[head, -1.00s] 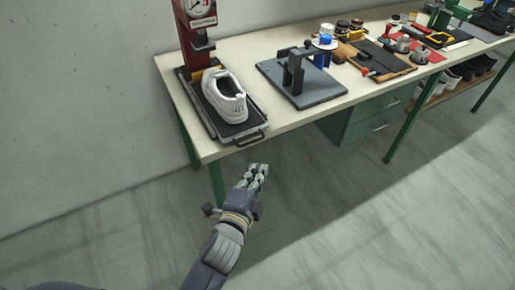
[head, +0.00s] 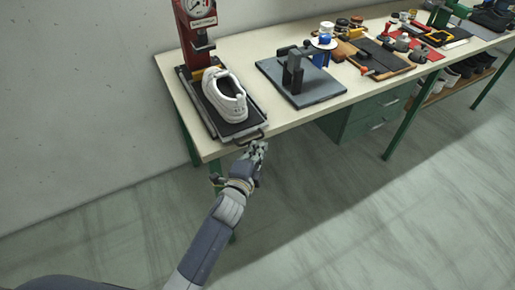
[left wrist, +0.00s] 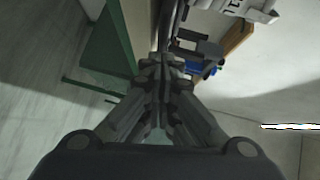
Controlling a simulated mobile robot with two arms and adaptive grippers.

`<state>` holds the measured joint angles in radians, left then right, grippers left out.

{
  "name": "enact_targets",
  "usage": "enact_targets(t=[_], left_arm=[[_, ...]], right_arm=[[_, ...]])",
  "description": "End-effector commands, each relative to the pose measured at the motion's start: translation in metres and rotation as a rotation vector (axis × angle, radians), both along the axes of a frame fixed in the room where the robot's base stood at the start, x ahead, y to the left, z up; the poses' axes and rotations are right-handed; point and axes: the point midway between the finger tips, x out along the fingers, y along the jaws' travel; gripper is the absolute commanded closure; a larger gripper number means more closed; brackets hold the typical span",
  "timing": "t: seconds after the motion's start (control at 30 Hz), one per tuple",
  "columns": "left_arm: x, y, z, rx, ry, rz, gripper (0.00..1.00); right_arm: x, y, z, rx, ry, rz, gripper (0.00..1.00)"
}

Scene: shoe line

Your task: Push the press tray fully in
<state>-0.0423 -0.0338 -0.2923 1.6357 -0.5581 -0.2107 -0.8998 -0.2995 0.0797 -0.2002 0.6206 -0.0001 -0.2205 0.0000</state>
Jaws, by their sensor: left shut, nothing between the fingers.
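The press tray (head: 236,129) is a dark tray with a handle (head: 250,138) at the bench's front edge, pulled out in front of the red press (head: 197,30). A white shoe (head: 226,97) sits on the tray. My left gripper (head: 257,150) is shut and empty, close to the tray handle; I cannot tell whether it touches it. In the left wrist view the shut fingers (left wrist: 160,75) point toward the bench edge, and part of the white shoe (left wrist: 236,8) shows at the top. My right gripper is not in view.
The bench (head: 300,118) has a grey plate with a dark stand (head: 303,84) right of the tray. Tools, a mat and small pots lie farther right. Green drawers (head: 372,117) hang below. The floor in front is clear.

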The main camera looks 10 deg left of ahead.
Motion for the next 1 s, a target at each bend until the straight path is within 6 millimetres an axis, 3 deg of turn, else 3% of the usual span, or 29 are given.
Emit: enact_targets(t=[0.17,0.5,1.0], left_arm=[[0.007,0.005,0.001,0.004,-0.002,0.000,1.00],[0.053,0.038,0.001,0.004,-0.002,0.000,1.00],[0.058,0.043,0.003,0.002,-0.003,0.003,1.00]], right_arm=[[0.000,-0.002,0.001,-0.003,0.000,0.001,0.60],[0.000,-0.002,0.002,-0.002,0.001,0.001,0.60],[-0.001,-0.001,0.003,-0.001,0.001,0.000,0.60]])
